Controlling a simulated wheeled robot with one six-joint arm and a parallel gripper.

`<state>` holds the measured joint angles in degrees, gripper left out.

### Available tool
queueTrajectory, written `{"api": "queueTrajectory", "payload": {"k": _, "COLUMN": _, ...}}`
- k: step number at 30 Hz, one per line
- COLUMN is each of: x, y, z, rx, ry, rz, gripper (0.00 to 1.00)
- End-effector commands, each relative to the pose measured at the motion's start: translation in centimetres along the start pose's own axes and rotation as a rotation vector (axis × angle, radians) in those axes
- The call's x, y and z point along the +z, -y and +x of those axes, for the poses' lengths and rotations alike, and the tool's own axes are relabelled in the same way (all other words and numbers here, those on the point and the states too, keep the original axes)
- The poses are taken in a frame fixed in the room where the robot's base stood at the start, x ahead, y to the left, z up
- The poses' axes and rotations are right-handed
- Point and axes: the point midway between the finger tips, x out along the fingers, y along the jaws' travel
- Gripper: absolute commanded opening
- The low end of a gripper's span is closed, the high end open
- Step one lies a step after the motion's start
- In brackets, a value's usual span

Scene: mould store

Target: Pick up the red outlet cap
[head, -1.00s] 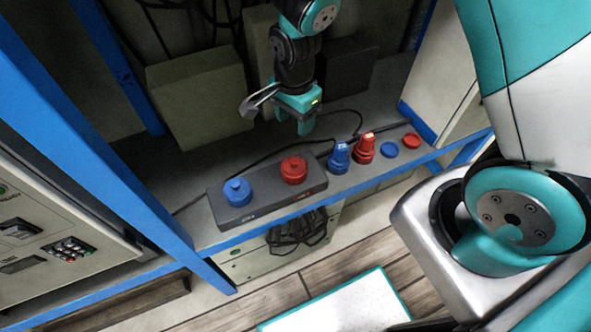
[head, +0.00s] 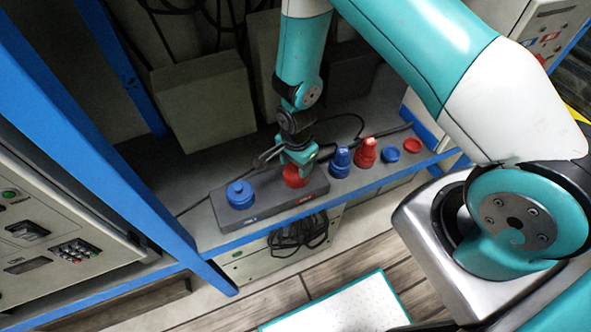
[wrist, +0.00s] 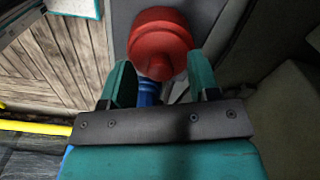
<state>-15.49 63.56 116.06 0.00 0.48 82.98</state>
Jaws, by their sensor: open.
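The red outlet cap (head: 294,178) sits on the right half of a dark grey block (head: 262,208) on the shelf; my gripper partly hides it. In the wrist view the round red cap (wrist: 160,42) lies just beyond the open fingers, roughly centred between them. My gripper (head: 298,167) is open and empty, pointing down close above the cap; in the wrist view both fingers (wrist: 161,80) show apart. I cannot tell whether either finger touches the cap.
A blue cap (head: 240,194) sits on the block's left half. Right of the block stand a blue connector (head: 340,162) and a red connector (head: 365,152), then a blue disc (head: 390,155) and a red disc (head: 412,145). A blue post (head: 130,200) rises at left.

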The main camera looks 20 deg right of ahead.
Motion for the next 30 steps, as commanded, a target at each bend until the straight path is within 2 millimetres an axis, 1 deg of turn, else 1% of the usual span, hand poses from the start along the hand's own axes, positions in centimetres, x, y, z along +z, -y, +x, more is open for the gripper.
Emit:
{"api": "queueTrajectory", "payload": {"k": 7, "x": -0.03, "y": 0.07, "z": 0.29, "rx": -0.002, "ry": 0.000, "rz": 0.000, "gripper": 0.56}}
{"api": "queueTrajectory", "payload": {"k": 8, "x": -0.02, "y": 0.06, "z": 0.29, "rx": -0.002, "ry": 0.000, "rz": 0.000, "gripper": 0.53}}
{"api": "queueTrajectory", "payload": {"k": 9, "x": -0.02, "y": 0.06, "z": 0.29, "rx": -0.002, "ry": 0.000, "rz": 0.000, "gripper": 0.44}}
{"api": "queueTrajectory", "payload": {"k": 11, "x": -0.02, "y": 0.05, "z": 0.28, "rx": -0.002, "ry": 0.000, "rz": 0.000, "gripper": 0.30}}
{"api": "queueTrajectory", "payload": {"k": 12, "x": -0.02, "y": 0.05, "z": 0.28, "rx": -0.002, "ry": 0.000, "rz": 0.000, "gripper": 0.21}}
{"api": "queueTrajectory", "payload": {"k": 14, "x": -0.02, "y": 0.05, "z": 0.27, "rx": -0.002, "ry": 0.000, "rz": 0.000, "gripper": 0.07}}
{"api": "queueTrajectory", "payload": {"k": 15, "x": -0.02, "y": 0.05, "z": 0.27, "rx": -0.002, "ry": 0.000, "rz": 0.000, "gripper": 0.03}}
{"api": "queueTrajectory", "payload": {"k": 25, "x": -0.02, "y": 0.05, "z": 0.22, "rx": -0.002, "ry": 0.000, "rz": 0.000, "gripper": 0.02}}
{"api": "queueTrajectory", "payload": {"k": 30, "x": -0.02, "y": 0.07, "z": -0.58, "rx": -0.002, "ry": 0.000, "rz": 0.000, "gripper": 0.02}}
